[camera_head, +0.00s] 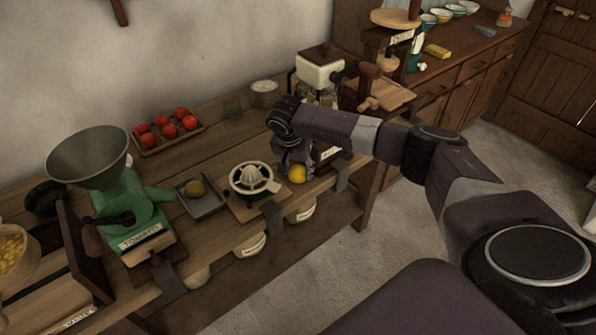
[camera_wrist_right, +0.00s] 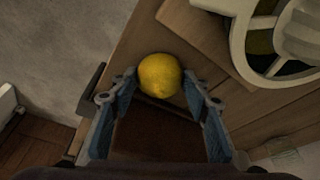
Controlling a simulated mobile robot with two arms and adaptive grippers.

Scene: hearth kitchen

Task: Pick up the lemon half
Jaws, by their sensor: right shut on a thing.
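The yellow lemon half (camera_head: 297,174) shows just below my right gripper (camera_head: 293,158) in the head view, near the front edge of the bench. In the right wrist view the lemon half (camera_wrist_right: 160,75) sits between the two blue-padded fingertips of my right gripper (camera_wrist_right: 158,86), which is shut on it. Its rounded yellow side faces the wrist camera, and its cut face is hidden. I cannot tell whether it touches the bench top. My left gripper is out of view.
A citrus juicer (camera_head: 251,181) stands on a board left of the lemon half. Further left are a grey tray (camera_head: 212,206) with a dull yellow round thing and a green mill (camera_head: 128,212). A tray (camera_head: 152,149) of red tomatoes lies behind. A cream-topped grinder (camera_head: 320,66) stands behind my gripper.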

